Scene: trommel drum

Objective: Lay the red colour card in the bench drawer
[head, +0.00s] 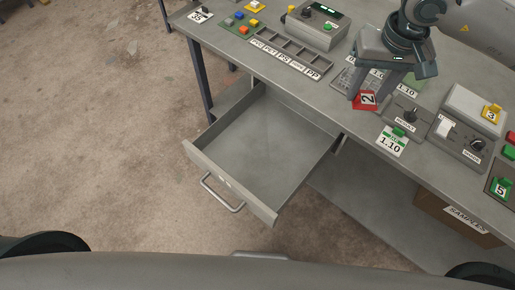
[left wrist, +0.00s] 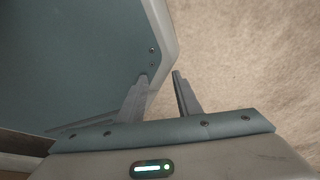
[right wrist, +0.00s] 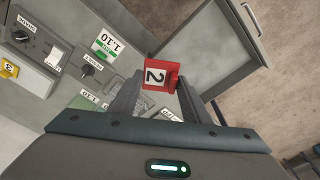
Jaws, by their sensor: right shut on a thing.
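The red colour card (head: 365,100) bears a white label with a "2". It also shows in the right wrist view (right wrist: 161,75) between the fingertips. My right gripper (head: 371,91) is shut on it above the bench, right of the drawer. The bench drawer (head: 229,186) is pulled open and looks empty, with a handle (head: 223,194) on its front. A corner of the drawer shows in the right wrist view (right wrist: 241,64). My left gripper (left wrist: 162,82) has its fingers apart with nothing between them, over the floor. It is out of the head view.
The bench (head: 335,93) holds a labelled sorting tray (head: 286,56), a control box (head: 318,25), a white-and-green 1.10 card (head: 392,141), a knob box (head: 407,117) and coloured blocks (head: 247,20). A samples box (head: 458,217) stands on the shelf below. Floor left of the drawer is clear.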

